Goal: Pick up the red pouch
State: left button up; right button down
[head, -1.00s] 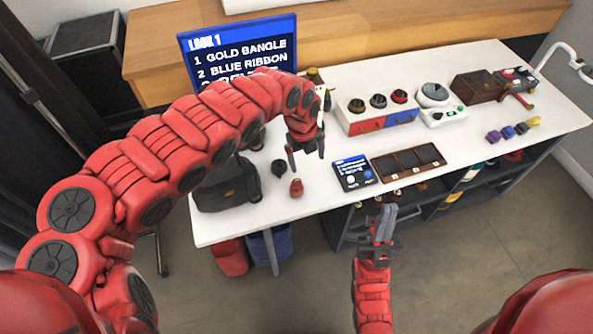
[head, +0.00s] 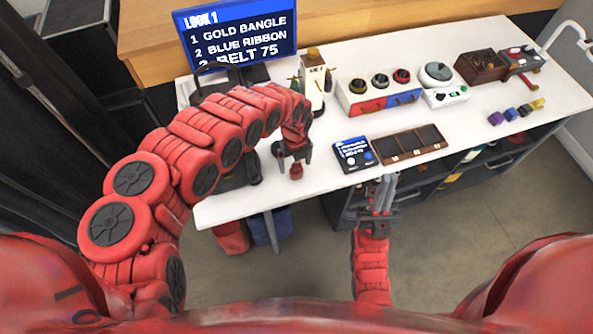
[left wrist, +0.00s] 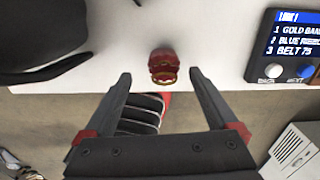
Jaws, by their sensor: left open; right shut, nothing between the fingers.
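The red pouch (head: 296,171) is small and stands on the white table near its front edge. In the left wrist view the pouch (left wrist: 164,66) shows just beyond the fingertips, centred between them. My left gripper (head: 293,160) is open above and around the pouch's place, its fingers pointing down; it also shows in the left wrist view (left wrist: 160,75). I cannot tell that either finger touches the pouch. My right gripper (head: 384,190) is shut and empty, in front of the table's front edge.
A dark bag (head: 236,174) lies left of the pouch, partly behind my left arm. A small blue-screened device (head: 355,153) and a brown tray (head: 408,158) lie to the right. A screen (head: 240,42) stands behind. The table (head: 318,181) is clear just right of the pouch.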

aim_at(296, 166)
pick_arm(q)
jog(key=shift+w+d+f+p, duration=0.1)
jog(key=shift+d+f+p, duration=0.15)
jog(key=shift+f, duration=0.3)
jog(key=shift+w+d+f+p, duration=0.1)
jog(key=shift+f+p, duration=0.1)
jog(key=shift+f, duration=0.3)
notch_tip(296, 166, down, 2)
jog(key=shift+f, duration=0.2)
jog(key=shift+a+f, duration=0.15)
jog(key=shift+f, duration=0.25)
jog(key=c, duration=1.4)
